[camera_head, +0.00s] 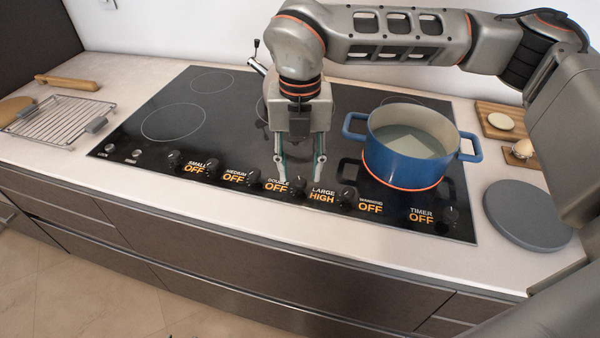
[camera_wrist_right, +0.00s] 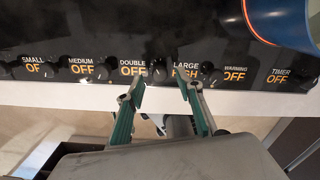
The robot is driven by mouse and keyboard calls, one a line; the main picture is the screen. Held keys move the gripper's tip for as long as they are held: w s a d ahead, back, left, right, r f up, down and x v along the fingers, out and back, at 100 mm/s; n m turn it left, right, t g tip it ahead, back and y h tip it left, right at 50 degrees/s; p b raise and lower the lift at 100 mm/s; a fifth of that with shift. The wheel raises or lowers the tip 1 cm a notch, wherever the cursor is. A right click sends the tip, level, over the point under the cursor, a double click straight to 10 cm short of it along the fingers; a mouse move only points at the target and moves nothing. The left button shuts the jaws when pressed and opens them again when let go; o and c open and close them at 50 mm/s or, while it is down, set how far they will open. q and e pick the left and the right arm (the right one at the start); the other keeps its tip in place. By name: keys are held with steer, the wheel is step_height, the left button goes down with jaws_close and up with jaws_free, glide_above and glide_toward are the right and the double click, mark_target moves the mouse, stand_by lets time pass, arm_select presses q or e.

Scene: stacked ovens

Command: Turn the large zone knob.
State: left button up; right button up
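The black cooktop (camera_head: 135,180) has a row of dark knobs along its front edge. The label "LARGE" (camera_head: 321,195) reads HIGH, and the knob just left of it, the apparent large zone knob (camera_head: 297,186), lies between my right gripper's fingertips. My right gripper (camera_head: 300,168) points down with its two fingers spread. In the right wrist view my right gripper (camera_wrist_right: 161,88) is open, with the knob (camera_wrist_right: 158,72) just beyond the gap. Contact cannot be told.
A blue pot (camera_head: 405,160) stands on the cooktop right of my gripper, with an orange ring at its base. Other labels read OFF. A grey round disc (camera_head: 527,214) and wooden board (camera_head: 499,121) lie to the right. A wire rack (camera_head: 60,122) lies left.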

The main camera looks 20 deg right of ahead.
mark_target(300, 181)
step_height(300, 181, up, 10)
stand_by(0.3)
steer(key=shift+f, duration=0.15)
